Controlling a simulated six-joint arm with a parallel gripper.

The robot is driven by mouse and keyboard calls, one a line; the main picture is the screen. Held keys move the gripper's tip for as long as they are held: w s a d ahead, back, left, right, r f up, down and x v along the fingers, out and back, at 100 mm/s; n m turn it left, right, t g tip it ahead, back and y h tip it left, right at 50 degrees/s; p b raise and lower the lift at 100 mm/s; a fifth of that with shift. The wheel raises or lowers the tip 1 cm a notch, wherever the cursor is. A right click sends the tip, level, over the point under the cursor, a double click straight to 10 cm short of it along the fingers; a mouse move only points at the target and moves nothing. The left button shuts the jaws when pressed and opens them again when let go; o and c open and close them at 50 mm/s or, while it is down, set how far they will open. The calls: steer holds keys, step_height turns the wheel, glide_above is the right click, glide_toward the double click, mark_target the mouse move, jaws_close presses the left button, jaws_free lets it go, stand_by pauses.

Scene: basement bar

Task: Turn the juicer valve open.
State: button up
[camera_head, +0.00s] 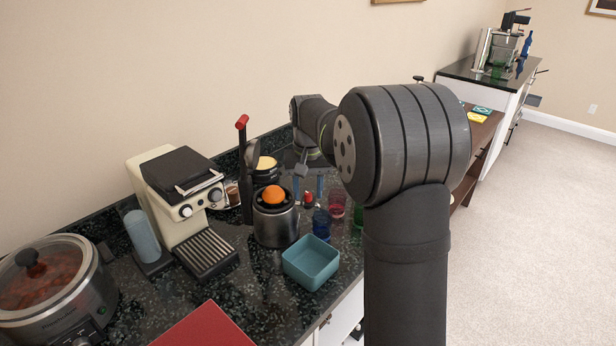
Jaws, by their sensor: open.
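The juicer (275,226) is a dark metallic cylinder on the black stone counter, with an orange (274,195) on its top. A tall lever with a red handle (242,122) stands behind it to the left. I cannot make out the valve for sure. A small red part (308,199) shows just right of the juicer's top, and I cannot tell whether it belongs to the juicer. My gripper (308,187) is open and points down beside the juicer's right side. Its two bluish fingers appear on either side of the red part; contact cannot be told.
A teal square bowl (311,262) stands in front of the juicer. Blue (321,225) and pink (338,204) glasses stand to the right. A coffee machine (180,200) and slow cooker (48,290) are at left. A red board (205,330) lies at the front.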

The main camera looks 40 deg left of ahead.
mark_target(308, 193)
step_height(308, 193, up, 17)
steer(key=shift+r, duration=0.15)
stand_by(0.8)
step_height(308, 193, down, 18)
steer(key=shift+r, duration=0.25)
stand_by(0.5)
